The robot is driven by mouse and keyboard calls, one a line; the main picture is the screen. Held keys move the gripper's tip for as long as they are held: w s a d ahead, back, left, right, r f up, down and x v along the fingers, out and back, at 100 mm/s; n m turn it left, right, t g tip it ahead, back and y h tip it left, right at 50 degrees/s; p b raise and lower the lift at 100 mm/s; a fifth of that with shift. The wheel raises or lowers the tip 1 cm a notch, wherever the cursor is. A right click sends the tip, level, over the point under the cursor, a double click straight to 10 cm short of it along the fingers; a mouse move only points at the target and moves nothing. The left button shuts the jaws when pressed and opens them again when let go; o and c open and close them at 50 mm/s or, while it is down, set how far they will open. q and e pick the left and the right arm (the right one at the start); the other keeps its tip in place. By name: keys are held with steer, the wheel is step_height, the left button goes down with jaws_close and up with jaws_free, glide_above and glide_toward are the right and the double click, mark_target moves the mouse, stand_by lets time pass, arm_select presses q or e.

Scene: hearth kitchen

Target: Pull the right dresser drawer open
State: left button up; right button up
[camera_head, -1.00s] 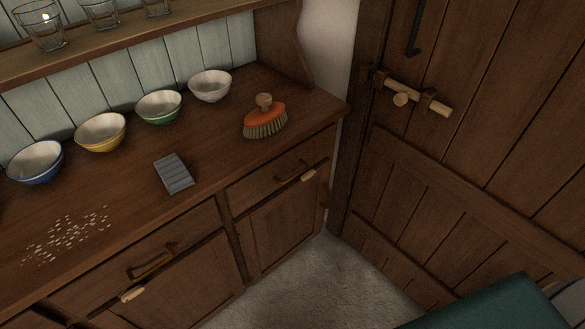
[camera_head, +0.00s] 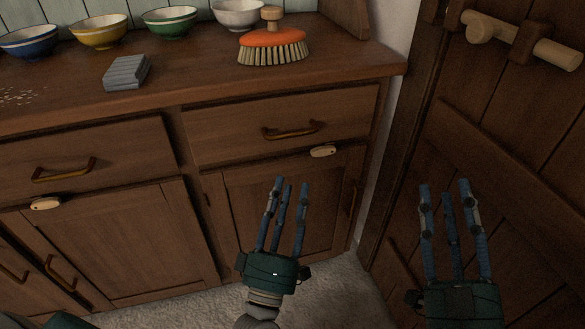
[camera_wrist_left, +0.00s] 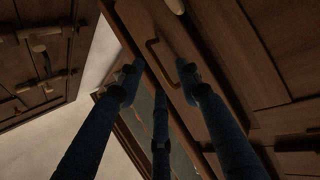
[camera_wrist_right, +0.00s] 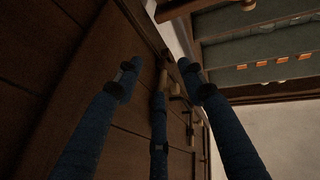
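The right dresser drawer (camera_head: 230,132) is closed, its wooden front flush under the dresser top. Its brass-coloured bar handle (camera_head: 291,131) is in plain view in the head view. My left gripper (camera_head: 288,186) is in front of the cupboard door below this drawer, fingers pointing up, below the handle and apart from it. Its fingers are spread and empty; the left wrist view shows them (camera_wrist_left: 158,78) with dark wooden fronts beyond. My right gripper (camera_head: 446,190) is open and empty, further right in front of the plank door.
The left drawer (camera_head: 120,150) is closed. A pale wooden catch (camera_head: 323,151) sits just below the right drawer. An orange brush (camera_head: 272,45), a grey block (camera_head: 127,72) and several bowls stand on top. The plank door (camera_head: 500,130) with a wooden bolt stands close at right.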

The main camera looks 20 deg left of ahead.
mark_target(292, 136)
arm_select(q)
steer(key=shift+n+y, duration=0.7)
steer(key=shift+n, duration=0.1)
steer(key=x, duration=0.3)
steer(key=r+x, duration=0.1)
steer(key=x, duration=0.3)
steer(key=s+a+r+x, duration=0.1)
steer(key=x, duration=0.3)
steer(key=shift+s+a+b, duration=0.1)
steer(key=shift+b, duration=0.2)
arm_select(e)
steer(key=s+r, duration=0.1)
steer(key=r+t, duration=0.1)
steer(key=r, duration=0.1)
steer(key=s+r+t, duration=0.1)
steer(key=shift+s+r+y, duration=0.3)
steer(key=shift+s+r, duration=0.05)
arm_select(q)
jaws_close()
